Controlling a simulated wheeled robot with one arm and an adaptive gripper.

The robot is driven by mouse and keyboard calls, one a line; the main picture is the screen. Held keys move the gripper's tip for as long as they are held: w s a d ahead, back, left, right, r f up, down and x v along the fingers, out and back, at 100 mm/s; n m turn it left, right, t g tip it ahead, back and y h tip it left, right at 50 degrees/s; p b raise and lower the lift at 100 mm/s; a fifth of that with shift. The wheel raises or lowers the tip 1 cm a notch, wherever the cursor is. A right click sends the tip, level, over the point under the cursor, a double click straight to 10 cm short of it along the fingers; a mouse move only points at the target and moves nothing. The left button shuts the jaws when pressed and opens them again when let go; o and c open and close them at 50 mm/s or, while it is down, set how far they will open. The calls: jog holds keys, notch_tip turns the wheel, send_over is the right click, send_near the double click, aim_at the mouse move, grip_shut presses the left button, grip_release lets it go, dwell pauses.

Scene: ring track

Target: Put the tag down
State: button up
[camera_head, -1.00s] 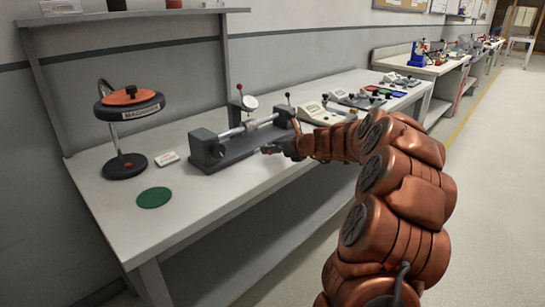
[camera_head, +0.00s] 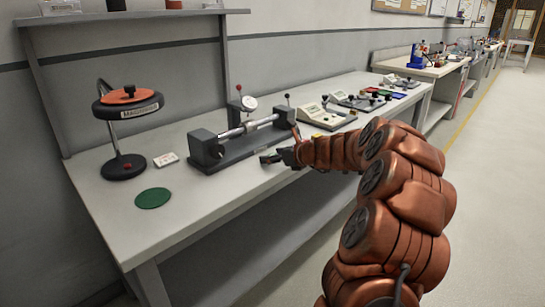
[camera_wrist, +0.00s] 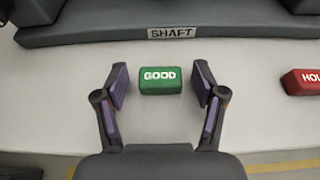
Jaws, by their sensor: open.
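The green tag marked GOOD (camera_wrist: 160,80) lies on the pale bench top in the wrist view, in front of the grey base labelled SHAFT (camera_wrist: 171,33). My gripper (camera_wrist: 160,84) is open, with one finger on each side of the tag and a visible gap on both sides. In the head view my gripper (camera_head: 272,158) is low over the bench, at the front of the grey shaft fixture (camera_head: 235,150). I cannot make out the green tag there.
A red tag (camera_wrist: 304,82), cut off by the frame edge, lies to the right. A round green mat (camera_head: 153,198), a magnifier lamp (camera_head: 128,105) and a small white box (camera_head: 166,159) stand left of the fixture. Instruments (camera_head: 328,115) stand beyond.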

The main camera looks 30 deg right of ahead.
jog(key=shift+s+r, duration=0.1)
jog(key=shift+r, duration=0.1)
jog(key=shift+p+v, duration=1.15)
jog(key=shift+v, duration=4.75)
jog(key=s+a+f+n+g+y, duration=0.1)
jog(key=s+a+n+g, duration=0.2)
jog(key=a+n, duration=0.5)
jog(key=s+a+f+n+g+y, duration=0.2)
jog(key=s+a+n, duration=0.1)
jog(key=a, duration=0.9)
jog(key=s+a+f+n+g+y, duration=0.1)
jog(key=s+a+n+g, duration=0.2)
jog(key=a+n, duration=0.5)
jog(key=s+a+f+n+g+h, duration=0.1)
jog(key=s+a+f+n+g, duration=0.2)
jog(key=s, duration=0.4)
jog(key=s+a+f+n+g+h, duration=0.1)
jog(key=s+a+f+n+g, duration=0.15)
jog(key=s+a, duration=0.35)
jog(key=s+d+n+g+h, duration=0.1)
jog(key=s+d+n+h, duration=0.1)
jog(key=s, duration=0.4)
jog(key=s+d+f+n+g+h, duration=0.1)
jog(key=s+d+n+h, duration=0.2)
jog(key=s+n, duration=0.4)
jog(key=shift+s+d+f, duration=0.2)
jog(key=shift+s+d, duration=0.1)
jog(key=shift+d, duration=0.15)
